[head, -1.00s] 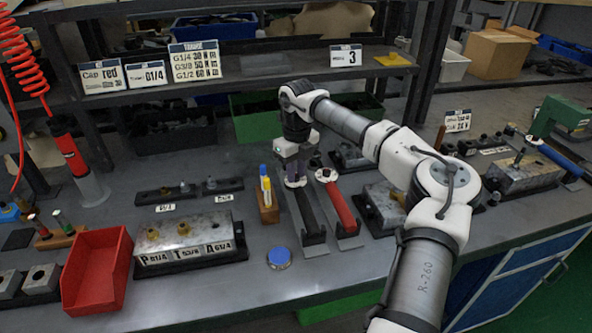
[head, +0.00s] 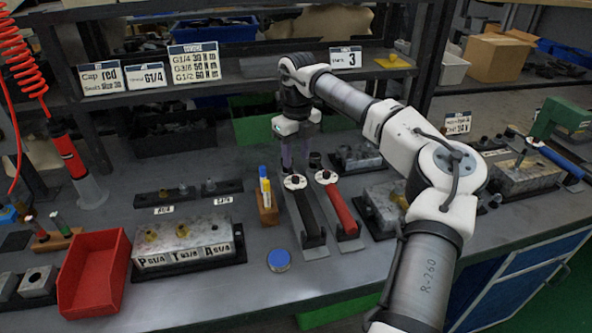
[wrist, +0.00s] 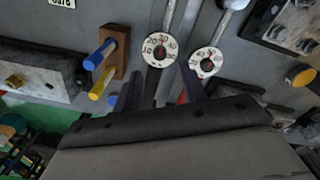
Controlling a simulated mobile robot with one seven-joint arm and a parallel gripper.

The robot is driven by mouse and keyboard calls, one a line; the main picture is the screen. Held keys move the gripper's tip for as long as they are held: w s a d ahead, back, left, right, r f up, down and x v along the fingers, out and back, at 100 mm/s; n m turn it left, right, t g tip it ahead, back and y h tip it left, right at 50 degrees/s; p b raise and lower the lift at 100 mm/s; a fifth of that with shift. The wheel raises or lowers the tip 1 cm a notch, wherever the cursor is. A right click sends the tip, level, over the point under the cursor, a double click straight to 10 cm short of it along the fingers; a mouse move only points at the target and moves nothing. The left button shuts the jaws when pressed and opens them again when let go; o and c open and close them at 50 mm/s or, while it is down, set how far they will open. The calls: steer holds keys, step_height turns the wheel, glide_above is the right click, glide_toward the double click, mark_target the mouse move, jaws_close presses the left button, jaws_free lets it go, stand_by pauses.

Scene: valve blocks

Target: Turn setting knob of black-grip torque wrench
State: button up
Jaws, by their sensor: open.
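The black-grip torque wrench (head: 309,218) lies on the bench, its white dial with a small dark-red setting knob (head: 295,182) at the far end. In the wrist view that dial (wrist: 160,52) is in clear sight, just beyond the fingertips, with numbers around the knob. The red-grip torque wrench (head: 343,212) lies to its right, and its dial (wrist: 206,63) shows beside the right finger. My gripper (head: 295,158) is open and empty, above and behind the black-grip wrench's dial. In the wrist view its purple fingers (wrist: 160,86) are apart, not touching the knob.
A wooden pen block (head: 267,208) with a yellow and a blue marker stands close left of the wrenches. A blue-topped round tin (head: 279,260) sits in front. Valve blocks (head: 185,245) stand to the left and right.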

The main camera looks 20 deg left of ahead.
mark_target(296, 177)
step_height(296, 177, up, 8)
steer(key=shift+f, duration=0.1)
stand_by(0.5)
